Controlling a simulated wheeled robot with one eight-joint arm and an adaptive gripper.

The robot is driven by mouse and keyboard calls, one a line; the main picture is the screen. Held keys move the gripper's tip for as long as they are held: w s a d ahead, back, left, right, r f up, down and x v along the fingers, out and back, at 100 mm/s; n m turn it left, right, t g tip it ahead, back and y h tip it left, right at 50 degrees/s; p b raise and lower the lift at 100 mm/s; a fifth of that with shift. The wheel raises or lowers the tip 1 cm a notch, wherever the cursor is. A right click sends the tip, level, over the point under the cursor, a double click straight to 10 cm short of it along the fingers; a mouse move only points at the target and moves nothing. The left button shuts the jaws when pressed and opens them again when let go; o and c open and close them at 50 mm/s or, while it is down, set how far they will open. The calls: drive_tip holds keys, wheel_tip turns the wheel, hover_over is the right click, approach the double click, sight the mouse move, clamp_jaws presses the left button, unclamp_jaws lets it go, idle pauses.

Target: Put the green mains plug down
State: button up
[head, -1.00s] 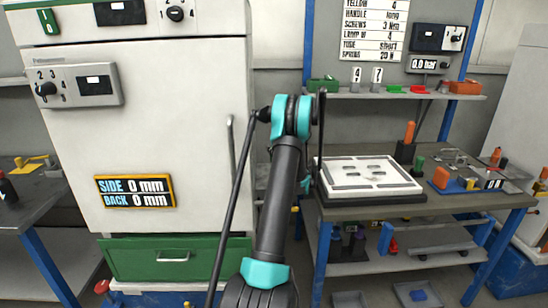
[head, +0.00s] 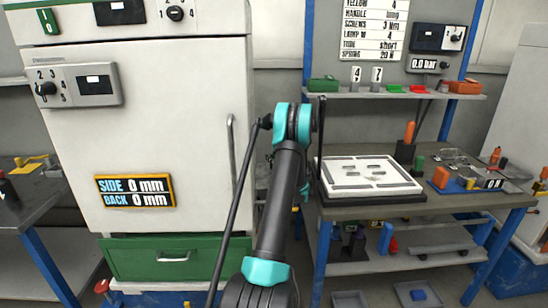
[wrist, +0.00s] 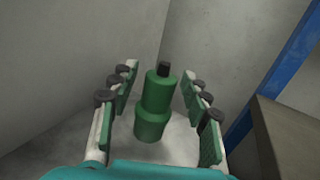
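The green mains plug (wrist: 153,112) shows in the wrist view as a stepped green cylinder with a black end. It lies between the two fingers of my gripper (wrist: 159,78). The fingers are spread, with green pads facing the plug, and a gap shows on each side of it. The plug seems to rest on or stand just above a grey surface (wrist: 180,135); I cannot tell which. In the head view my arm hides the plug and most of my gripper.
A white cabinet (head: 150,130) with a green drawer (head: 175,258) stands at left. At right is a workbench (head: 400,208) with a white slotted board (head: 368,176) and tools. The wrist view shows a blue post (wrist: 275,80) and a brown edge (wrist: 285,135) at right.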

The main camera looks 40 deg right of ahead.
drive_tip(key=shift+s+r, duration=0.1)
drive_tip(key=shift+r, duration=0.05)
drive_tip(key=s, duration=0.7)
drive_tip(key=shift+s+a, duration=0.1)
drive_tip(key=shift+a, duration=0.2)
